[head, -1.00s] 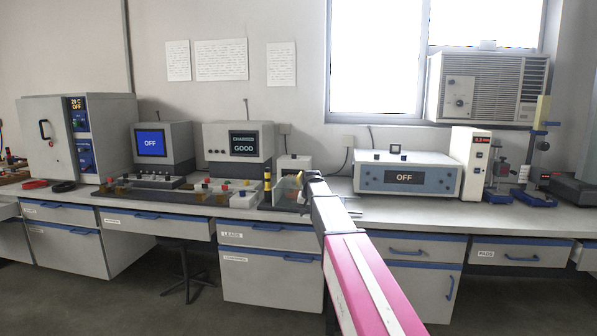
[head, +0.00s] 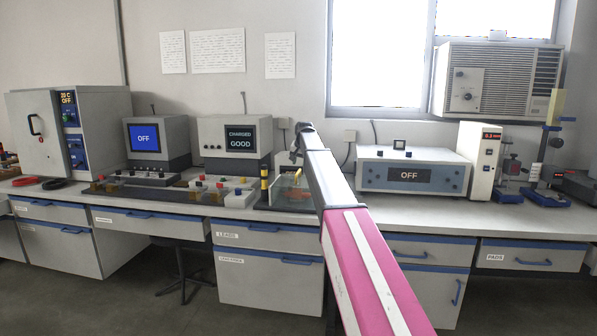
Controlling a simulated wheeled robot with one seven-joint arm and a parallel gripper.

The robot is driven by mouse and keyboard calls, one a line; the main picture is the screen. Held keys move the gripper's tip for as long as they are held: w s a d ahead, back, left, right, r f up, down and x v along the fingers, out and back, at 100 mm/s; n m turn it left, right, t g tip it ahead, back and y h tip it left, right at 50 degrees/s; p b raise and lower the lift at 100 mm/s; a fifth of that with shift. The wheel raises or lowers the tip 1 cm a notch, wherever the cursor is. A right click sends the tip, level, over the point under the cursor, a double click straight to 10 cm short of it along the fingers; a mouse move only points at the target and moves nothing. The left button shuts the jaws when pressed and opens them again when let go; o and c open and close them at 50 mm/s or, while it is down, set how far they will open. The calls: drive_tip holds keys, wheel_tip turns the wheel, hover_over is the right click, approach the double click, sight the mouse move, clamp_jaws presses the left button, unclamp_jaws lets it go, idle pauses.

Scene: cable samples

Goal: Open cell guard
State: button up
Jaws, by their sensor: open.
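The cell guard (head: 284,186) looks like a small clear panel on a dark base on the bench. A yellow-and-black post (head: 265,178) stands at its left. My gripper (head: 297,160) is at the far end of my outstretched arm, small in the head view, just above the guard's right part. It is open, and no object shows in it. I cannot tell whether it touches the guard. My arm hides what lies to the right of the guard. An orange-yellow patch shows low behind the panel, too small to make out.
A monitor reading CHARGED GOOD (head: 241,139) stands behind, left of the guard. A white box with coloured knobs (head: 240,198) lies left of the post. An instrument reading OFF (head: 409,175) stands right of my arm. Drawers with blue handles (head: 270,236) run below the bench top.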

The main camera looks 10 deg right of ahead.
sight(299, 172)
drive_tip(key=shift+x, duration=2.65)
drive_tip(key=shift+d, duration=0.1)
clamp_jaws()
